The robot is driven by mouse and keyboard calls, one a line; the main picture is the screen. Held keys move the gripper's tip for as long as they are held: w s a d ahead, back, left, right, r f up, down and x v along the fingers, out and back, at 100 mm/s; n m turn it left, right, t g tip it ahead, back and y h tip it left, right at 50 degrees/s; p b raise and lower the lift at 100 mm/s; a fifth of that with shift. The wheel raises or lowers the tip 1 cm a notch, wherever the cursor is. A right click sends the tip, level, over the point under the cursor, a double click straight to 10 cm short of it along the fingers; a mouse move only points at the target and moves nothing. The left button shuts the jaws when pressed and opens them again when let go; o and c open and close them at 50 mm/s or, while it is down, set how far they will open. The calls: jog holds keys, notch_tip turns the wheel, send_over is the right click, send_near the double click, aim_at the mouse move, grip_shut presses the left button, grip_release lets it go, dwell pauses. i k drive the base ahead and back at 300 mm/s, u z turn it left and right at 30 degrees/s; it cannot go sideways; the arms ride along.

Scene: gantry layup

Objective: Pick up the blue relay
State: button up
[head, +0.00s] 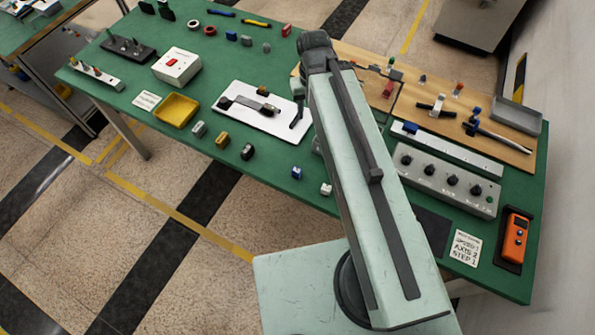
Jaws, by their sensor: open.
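Another small blue piece (410,127) lies on a white strip right of my arm, and a blue-grey block (231,36) sits at the back. I cannot tell for certain which is the relay. My gripper (298,112) shows only partly at the left edge of my arm, over the right end of a white board. It is open and apart from the front blue block. My arm hides the rest of it.
A yellow tray (177,110), a red-buttoned white box (177,67) and small blocks (222,140) stand left. A wooden board with parts (455,128), a knob panel (445,183) and an orange handset (515,236) are right.

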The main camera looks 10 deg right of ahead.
aim_at(296, 173)
jog(key=z, duration=0.4)
jog(key=k, duration=1)
jog(key=u, duration=1.05)
jog(key=i, duration=0.45)
jog(key=u, duration=1.05)
